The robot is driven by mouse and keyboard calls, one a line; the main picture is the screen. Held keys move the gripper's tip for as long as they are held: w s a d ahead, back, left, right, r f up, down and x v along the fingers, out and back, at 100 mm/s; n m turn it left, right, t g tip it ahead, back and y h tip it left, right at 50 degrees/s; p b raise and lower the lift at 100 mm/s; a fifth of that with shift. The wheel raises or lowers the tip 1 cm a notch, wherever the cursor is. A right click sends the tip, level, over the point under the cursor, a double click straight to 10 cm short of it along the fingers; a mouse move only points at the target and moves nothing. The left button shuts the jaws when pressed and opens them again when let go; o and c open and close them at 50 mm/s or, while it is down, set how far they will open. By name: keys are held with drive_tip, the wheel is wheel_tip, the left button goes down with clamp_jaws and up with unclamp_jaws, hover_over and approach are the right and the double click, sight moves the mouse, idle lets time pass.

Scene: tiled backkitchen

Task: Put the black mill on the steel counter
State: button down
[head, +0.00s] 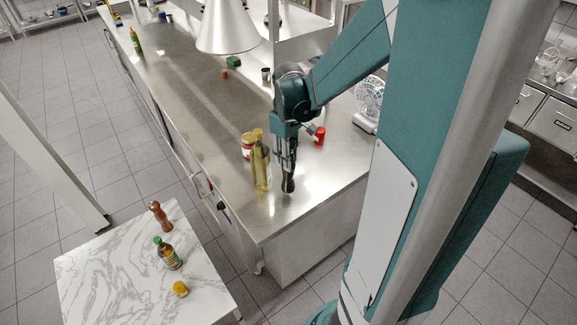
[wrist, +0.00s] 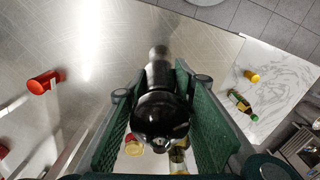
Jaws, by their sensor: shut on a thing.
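The black mill (head: 288,184) is between the fingers of my gripper (head: 286,166), over the near right part of the steel counter (head: 225,190). In the wrist view the black mill (wrist: 160,112) stands upright between the two green finger pads, and my gripper is shut on it. Its upper part is hidden by the fingers in the head view. I cannot tell for sure whether its base touches the counter.
An oil bottle (head: 261,168) and a red-labelled jar (head: 248,146) stand just left of my gripper. A red can (head: 319,134) and a white fan (head: 369,105) are to the right. A marble table (head: 110,270) holds a wooden mill (head: 160,216), a green-capped bottle (head: 167,254) and a yellow-lidded jar (head: 180,289).

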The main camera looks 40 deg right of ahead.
drive_tip(key=shift+f, duration=2.2)
drive_tip(key=c, duration=2)
unclamp_jaws()
drive_tip(key=shift+o, duration=0.2)
drive_tip(key=shift+r, duration=0.25)
drive_tip(key=shift+r, duration=5.95)
drive_tip(key=shift+a, duration=0.1)
